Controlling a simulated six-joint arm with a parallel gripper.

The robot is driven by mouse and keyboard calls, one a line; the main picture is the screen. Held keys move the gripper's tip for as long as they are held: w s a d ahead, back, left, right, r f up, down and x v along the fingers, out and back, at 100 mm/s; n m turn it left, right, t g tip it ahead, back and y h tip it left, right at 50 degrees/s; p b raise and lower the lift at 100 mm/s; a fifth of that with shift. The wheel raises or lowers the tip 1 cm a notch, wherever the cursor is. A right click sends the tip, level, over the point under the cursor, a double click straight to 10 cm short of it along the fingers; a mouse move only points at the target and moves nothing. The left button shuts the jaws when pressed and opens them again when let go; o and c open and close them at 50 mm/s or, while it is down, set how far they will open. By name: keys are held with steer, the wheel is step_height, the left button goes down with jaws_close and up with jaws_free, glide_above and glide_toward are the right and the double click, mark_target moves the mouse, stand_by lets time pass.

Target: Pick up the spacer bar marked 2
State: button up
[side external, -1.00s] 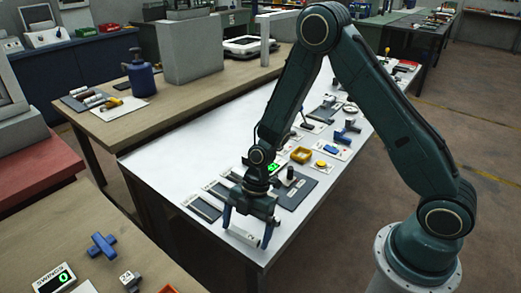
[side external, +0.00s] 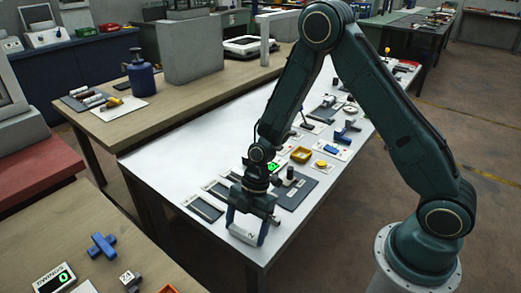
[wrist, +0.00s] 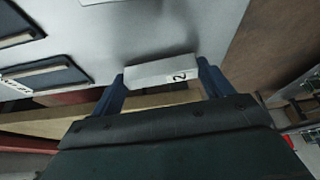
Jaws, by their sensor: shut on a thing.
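The spacer bar marked 2 (wrist: 160,73) is a pale grey block with a black 2 at one end. It lies between the two blue fingers of my gripper (wrist: 160,84) in the wrist view, one finger at each end. In the side view the bar (side external: 243,236) is near the front corner of the white table, and my gripper (side external: 247,231) is shut on it from above. I cannot tell whether the bar is clear of the tabletop. The fingers partly cover the bar's ends.
Dark trays (side external: 203,208) lie on the white table (side external: 185,170) left of my gripper. The table's front edge is close. A wooden bench (side external: 50,215) stands at the left.

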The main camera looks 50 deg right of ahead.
step_height(320, 180, up, 20)
steer(key=shift+f, duration=0.2)
stand_by(0.4)
steer(key=shift+d, duration=0.1)
stand_by(0.5)
